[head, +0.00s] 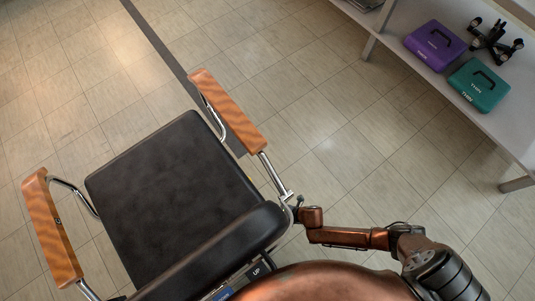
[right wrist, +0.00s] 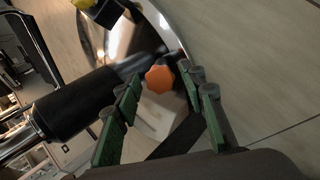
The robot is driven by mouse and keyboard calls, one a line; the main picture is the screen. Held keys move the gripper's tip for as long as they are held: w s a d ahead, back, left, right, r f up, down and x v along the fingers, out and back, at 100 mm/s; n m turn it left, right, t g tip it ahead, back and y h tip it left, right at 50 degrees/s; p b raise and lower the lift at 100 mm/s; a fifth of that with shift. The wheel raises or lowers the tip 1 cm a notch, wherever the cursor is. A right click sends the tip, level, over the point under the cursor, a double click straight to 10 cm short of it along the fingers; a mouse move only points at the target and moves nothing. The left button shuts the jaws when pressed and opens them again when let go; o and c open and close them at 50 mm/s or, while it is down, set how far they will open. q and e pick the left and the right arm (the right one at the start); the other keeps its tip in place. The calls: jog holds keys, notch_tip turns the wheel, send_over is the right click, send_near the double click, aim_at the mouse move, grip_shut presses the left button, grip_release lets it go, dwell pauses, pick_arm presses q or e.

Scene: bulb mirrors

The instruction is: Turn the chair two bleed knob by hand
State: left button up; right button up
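An orange lobed knob (right wrist: 159,79) shows in the right wrist view, near a shiny round metal base (right wrist: 125,28). My right gripper (right wrist: 161,88) has its green fingers spread, one pair on each side of the knob. The knob appears between or just beyond the fingertips, with no clear contact. In the head view, the salon chair (head: 170,180) has a black seat and wooden armrests. My copper right arm reaches toward its lower right side; the right gripper and knob are hidden there. My left gripper is out of view.
A dark cylinder (right wrist: 75,105) lies left of the fingers in the right wrist view. A low shelf (head: 420,75) at the upper right of the head view holds a purple box (head: 434,45) and a teal box (head: 478,86). The tiled floor between is clear.

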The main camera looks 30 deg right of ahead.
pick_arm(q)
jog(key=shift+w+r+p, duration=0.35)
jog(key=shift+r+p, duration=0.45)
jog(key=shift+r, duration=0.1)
pick_arm(e)
jog(key=shift+v, duration=1)
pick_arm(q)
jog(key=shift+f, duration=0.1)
pick_arm(e)
jog(key=shift+w+d, duration=0.1)
